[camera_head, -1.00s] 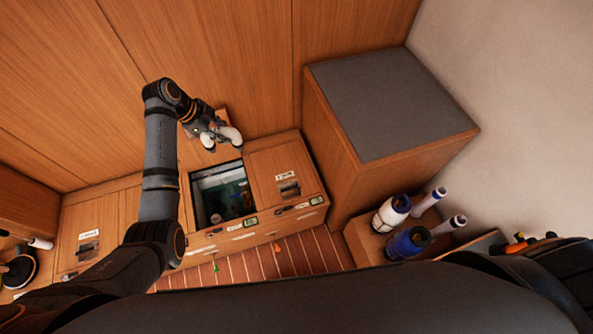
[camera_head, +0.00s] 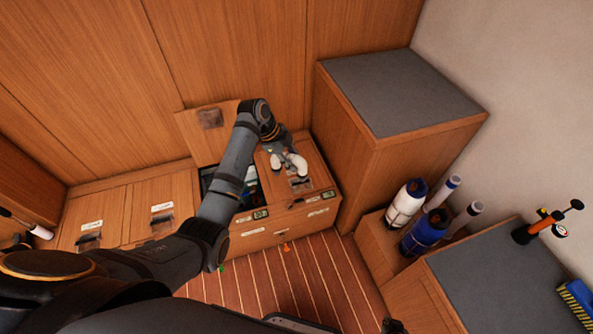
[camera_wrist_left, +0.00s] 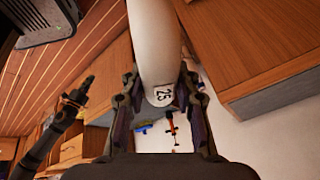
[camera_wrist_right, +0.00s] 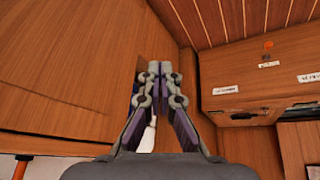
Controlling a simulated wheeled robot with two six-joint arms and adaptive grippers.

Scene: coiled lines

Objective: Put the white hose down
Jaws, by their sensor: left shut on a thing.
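The white hose (camera_head: 293,165) shows as a thick curved white piece with ends hanging on both sides of my left gripper (camera_head: 278,148).
The locker's open compartment (camera_head: 250,190) is partly behind my left arm; its raised lid (camera_head: 205,125) leans on the wall. A tall grey-topped cabinet (camera_head: 395,90) stands right of the locker. White and blue rolls (camera_head: 405,205) stand in a low box.

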